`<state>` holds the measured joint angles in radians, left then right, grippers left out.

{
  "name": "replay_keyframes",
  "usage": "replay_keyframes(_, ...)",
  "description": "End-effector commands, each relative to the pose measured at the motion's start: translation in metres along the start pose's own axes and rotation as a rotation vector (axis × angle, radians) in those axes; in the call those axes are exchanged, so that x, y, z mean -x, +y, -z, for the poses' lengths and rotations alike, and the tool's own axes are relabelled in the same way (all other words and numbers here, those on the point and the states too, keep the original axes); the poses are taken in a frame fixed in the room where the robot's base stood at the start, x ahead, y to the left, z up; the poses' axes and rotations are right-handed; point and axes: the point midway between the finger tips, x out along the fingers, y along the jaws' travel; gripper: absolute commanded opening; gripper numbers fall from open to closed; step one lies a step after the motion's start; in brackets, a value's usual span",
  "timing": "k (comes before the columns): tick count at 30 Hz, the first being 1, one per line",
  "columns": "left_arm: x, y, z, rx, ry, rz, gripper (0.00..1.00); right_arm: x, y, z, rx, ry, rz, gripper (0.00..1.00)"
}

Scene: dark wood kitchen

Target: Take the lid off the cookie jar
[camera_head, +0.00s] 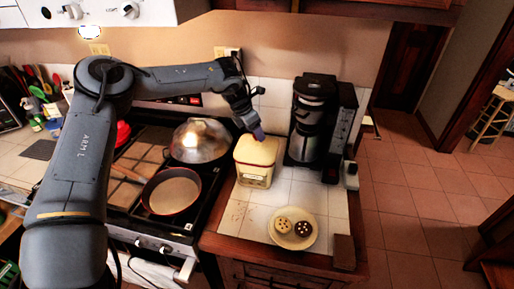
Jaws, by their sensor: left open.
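The cookie jar (254,177) is a cream, box-shaped jar with a label on its front, standing on the white tiled counter. Its lid (257,151) is on top, cream with a reddish edge. My left gripper (258,133) reaches in from the left and is at the lid's far part, just above it or touching it; I cannot tell which. The gripper is open, though its fingers are small and partly hidden. My right gripper is not in view.
A black coffee maker (314,118) stands close to the right of the jar. A plate (312,239) with two cookies is in front. On the stove at the left are a frying pan (172,191) and a domed metal lid (200,139). Bare tiles lie right of the jar.

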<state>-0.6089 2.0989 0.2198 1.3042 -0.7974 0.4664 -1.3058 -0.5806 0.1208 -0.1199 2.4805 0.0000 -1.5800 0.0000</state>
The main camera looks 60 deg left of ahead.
Motion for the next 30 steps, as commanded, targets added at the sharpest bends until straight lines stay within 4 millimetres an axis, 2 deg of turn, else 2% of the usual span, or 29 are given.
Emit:
replay_keyframes(3,-0.0058,0.0004,0.0004,0.001,0.001,0.000,0.65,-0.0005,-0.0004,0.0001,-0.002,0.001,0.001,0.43)
replay_keyframes(11,-0.0064,0.0003,0.0003,0.001,0.000,0.000,0.63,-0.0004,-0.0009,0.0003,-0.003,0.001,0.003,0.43)
replay_keyframes(23,-0.0062,0.0002,0.0002,0.001,0.000,0.000,0.02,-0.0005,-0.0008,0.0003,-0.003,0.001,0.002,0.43)
replay_keyframes(30,-0.0056,0.0001,-0.0006,0.000,-0.002,0.000,0.00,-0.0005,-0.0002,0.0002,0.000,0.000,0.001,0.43)
